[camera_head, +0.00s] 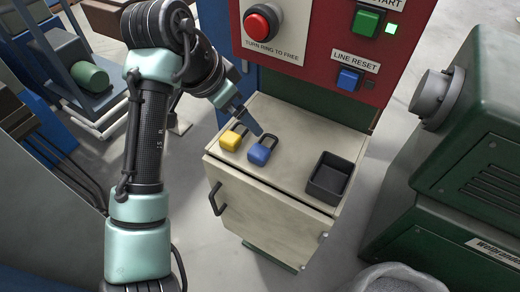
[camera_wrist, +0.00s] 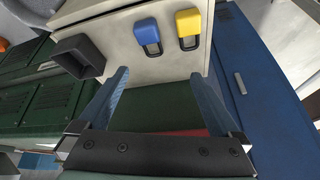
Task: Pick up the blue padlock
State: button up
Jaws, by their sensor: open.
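The blue padlock (camera_head: 259,154) lies on the cream cabinet top in the head view, with its dark shackle pointing up and to the right. In the wrist view the blue padlock (camera_wrist: 147,33) is ahead of the fingers, near the top middle. My gripper (camera_head: 251,123) hangs close to the padlock in the head view. In the wrist view my gripper (camera_wrist: 163,92) has its two blue fingers spread wide, with nothing between them.
A yellow padlock (camera_head: 231,140) lies just left of the blue one. A black open tray (camera_head: 330,177) sits at the right of the cream cabinet top (camera_head: 293,133). A red control panel (camera_head: 310,40) with buttons rises behind. A green machine (camera_head: 460,150) stands to the right.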

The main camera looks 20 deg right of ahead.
aim_at(262, 146)
jog(key=shift+m+g, duration=0.4)
jog(key=shift+g, duration=0.1)
jog(key=f, duration=0.2)
jog(key=d+f, duration=0.1)
jog(key=f, duration=0.4)
jog(key=shift+s+d+p, duration=0.15)
jog(key=shift+s+p, duration=0.15)
jog(key=shift+p, duration=0.05)
jog(key=shift+d+f, duration=0.2)
jog(key=shift+f, duration=0.25)
jog(key=d+f, duration=0.1)
jog(key=d+f+p, duration=0.1)
jog(key=f, duration=0.1)
jog(key=shift+w+d+f, duration=0.25)
jog(key=shift+w+d, duration=0.1)
jog(key=shift+d, duration=0.05)
jog(key=shift+d+f, duration=0.15)
jog(key=shift+f, duration=0.25)
grip_shut()
